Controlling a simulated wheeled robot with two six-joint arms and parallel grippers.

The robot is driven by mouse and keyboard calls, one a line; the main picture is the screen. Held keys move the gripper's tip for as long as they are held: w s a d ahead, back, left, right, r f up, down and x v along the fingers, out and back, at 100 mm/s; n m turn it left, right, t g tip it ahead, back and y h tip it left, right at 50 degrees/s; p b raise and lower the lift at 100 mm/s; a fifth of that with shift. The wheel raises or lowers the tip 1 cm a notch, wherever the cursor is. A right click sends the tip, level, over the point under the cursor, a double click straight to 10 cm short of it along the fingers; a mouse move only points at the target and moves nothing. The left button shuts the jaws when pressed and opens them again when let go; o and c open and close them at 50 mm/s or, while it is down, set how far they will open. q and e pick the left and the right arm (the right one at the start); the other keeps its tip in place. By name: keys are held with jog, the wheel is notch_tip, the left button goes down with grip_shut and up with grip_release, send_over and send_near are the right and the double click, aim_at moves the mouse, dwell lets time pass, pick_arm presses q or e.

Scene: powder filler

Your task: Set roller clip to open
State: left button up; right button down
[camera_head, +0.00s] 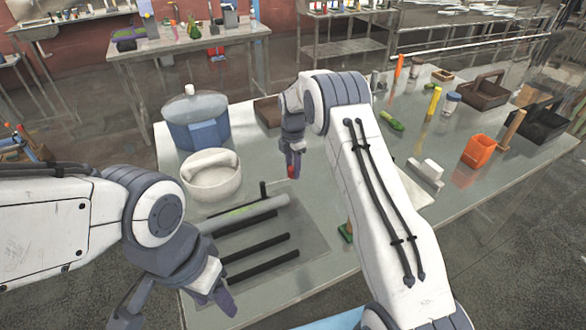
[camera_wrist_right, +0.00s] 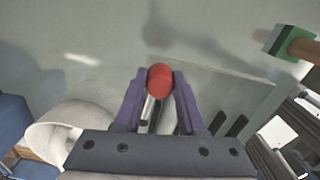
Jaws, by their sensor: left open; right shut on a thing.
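A roller device lies flat on the table, with a grey base plate (camera_head: 308,240), black bars and a long grey roller (camera_head: 243,213). The plate also shows in the right wrist view (camera_wrist_right: 240,88). My right gripper (camera_head: 292,172) is above the table behind the plate's back edge, shut on a red knob (camera_wrist_right: 160,76). A silver shaft (camera_wrist_right: 149,108) runs from the knob between the fingers. Whether it belongs to the roller clip cannot be told. My left gripper (camera_head: 217,293) is open and empty, pointing down near the plate's front left side.
A white bowl (camera_head: 211,182) and a blue pot with a clear lid (camera_head: 195,128) stand at the left. An orange container (camera_head: 478,151), dark crates (camera_head: 483,92) and small tools are at the right. A green-based wooden-handled tool (camera_wrist_right: 292,42) is beside the plate.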

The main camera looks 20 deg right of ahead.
jog(key=shift+w+a+r, duration=0.1)
jog(key=c, duration=0.5)
grip_release()
notch_tip(320, 180, up, 10)
jog(key=b, duration=0.2)
jog(key=shift+r+b, duration=0.2)
jog(key=shift+b, duration=0.15)
